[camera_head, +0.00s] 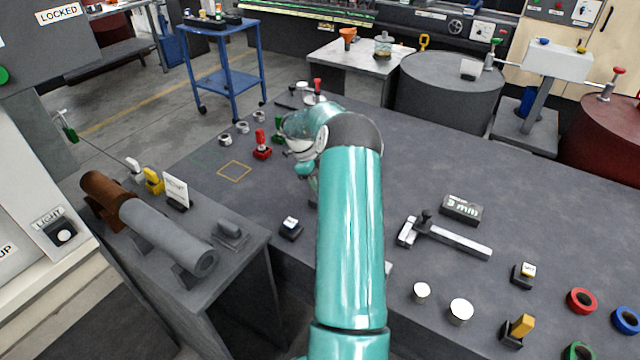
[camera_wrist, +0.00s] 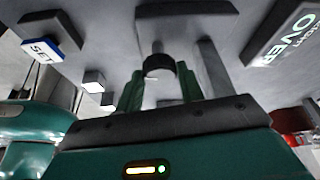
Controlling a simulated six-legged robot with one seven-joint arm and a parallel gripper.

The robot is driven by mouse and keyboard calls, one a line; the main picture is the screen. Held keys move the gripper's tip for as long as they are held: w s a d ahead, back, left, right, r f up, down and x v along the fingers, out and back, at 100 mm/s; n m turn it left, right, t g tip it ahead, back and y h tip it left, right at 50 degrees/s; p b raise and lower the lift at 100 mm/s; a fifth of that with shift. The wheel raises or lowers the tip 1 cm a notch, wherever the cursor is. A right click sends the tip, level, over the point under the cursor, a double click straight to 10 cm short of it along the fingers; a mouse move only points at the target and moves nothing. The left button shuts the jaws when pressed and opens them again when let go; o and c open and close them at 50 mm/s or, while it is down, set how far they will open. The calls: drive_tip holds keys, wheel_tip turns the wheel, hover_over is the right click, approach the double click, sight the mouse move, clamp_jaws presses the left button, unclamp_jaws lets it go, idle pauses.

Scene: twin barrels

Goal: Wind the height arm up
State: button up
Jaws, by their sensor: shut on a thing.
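My gripper (camera_wrist: 160,76) shows in the wrist view with its two green fingers on either side of a dark round knob (camera_wrist: 158,66), shut on it. A short stem runs from the knob to a dark plate (camera_wrist: 186,9) at the top of the picture. A grey post (camera_wrist: 212,68) stands just right of the fingers. A dark sign (camera_wrist: 286,38) reading "OVER" and a partly legible second word is at the right. In the head view my teal arm hides the knob and most of my gripper. I cannot tell how far the height arm is wound.
In the wrist view a block marked "SET" (camera_wrist: 42,48) and small pale-faced blocks (camera_wrist: 94,80) are at the left. In the head view a red-handled piece (camera_head: 262,146) stands left of my arm. A T-shaped tool (camera_head: 442,236) and a "3 mm" block (camera_head: 460,209) lie to the right.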

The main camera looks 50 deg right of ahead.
drive_tip(key=shift+w+m, duration=0.1)
drive_tip(key=shift+m, duration=0.2)
drive_tip(key=o, duration=1)
drive_tip(key=v, duration=1.3)
drive_tip(key=shift+w+r, duration=0.1)
drive_tip(key=shift+r, duration=0.3)
